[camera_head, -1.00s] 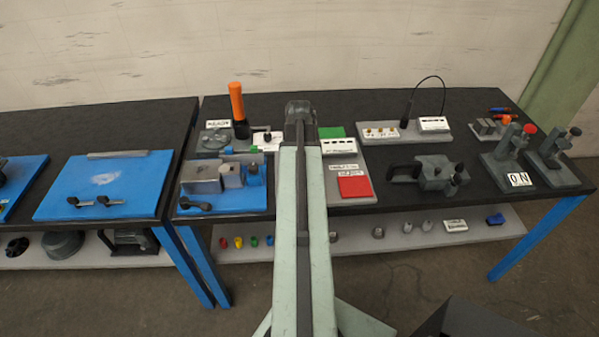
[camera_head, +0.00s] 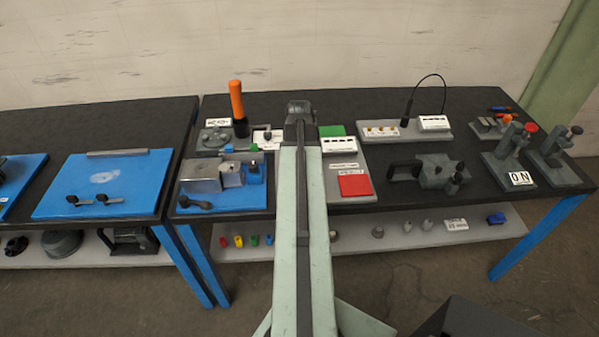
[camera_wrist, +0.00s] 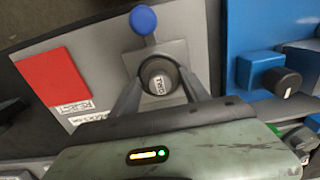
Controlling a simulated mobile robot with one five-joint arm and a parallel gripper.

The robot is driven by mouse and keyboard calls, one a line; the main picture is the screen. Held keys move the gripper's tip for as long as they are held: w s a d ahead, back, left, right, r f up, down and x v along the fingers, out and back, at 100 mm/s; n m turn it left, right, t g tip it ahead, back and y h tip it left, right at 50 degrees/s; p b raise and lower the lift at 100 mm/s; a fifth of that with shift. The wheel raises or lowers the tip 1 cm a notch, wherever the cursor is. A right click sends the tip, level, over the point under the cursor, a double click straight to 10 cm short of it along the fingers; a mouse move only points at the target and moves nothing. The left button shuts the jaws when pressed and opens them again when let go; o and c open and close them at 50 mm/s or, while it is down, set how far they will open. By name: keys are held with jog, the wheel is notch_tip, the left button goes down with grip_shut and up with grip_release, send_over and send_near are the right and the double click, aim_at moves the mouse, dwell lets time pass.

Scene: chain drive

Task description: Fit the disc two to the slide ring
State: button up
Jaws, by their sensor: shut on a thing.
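My gripper (camera_wrist: 160,92) is shut on a dark round piece (camera_wrist: 158,72) with a small white label on its top face. The label's lettering is too small to read surely; I take the piece for disc two. It shows between the two fingers in the wrist view, above a grey plate (camera_wrist: 112,60). Whether it touches the plate, I cannot tell. A blue ball knob (camera_wrist: 143,20) stands just beyond it. I cannot make out the slide ring for sure. In the head view my arm hides the gripper and the piece.
A red square (camera_wrist: 53,76) with white labels lies on the grey plate, left of the gripper. A blue fixture (camera_wrist: 258,70) with a black knob (camera_wrist: 282,82) is close on the right. In the head view, the vise-like block (camera_head: 200,178) stands left of my arm.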

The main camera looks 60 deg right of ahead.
jog(key=shift+f, duration=0.2)
jog(key=o, duration=1.7)
jog(key=shift+r, duration=0.2)
notch_tip(320, 180, up, 8)
jog(key=p, duration=0.8)
jog(key=shift+f, duration=0.25)
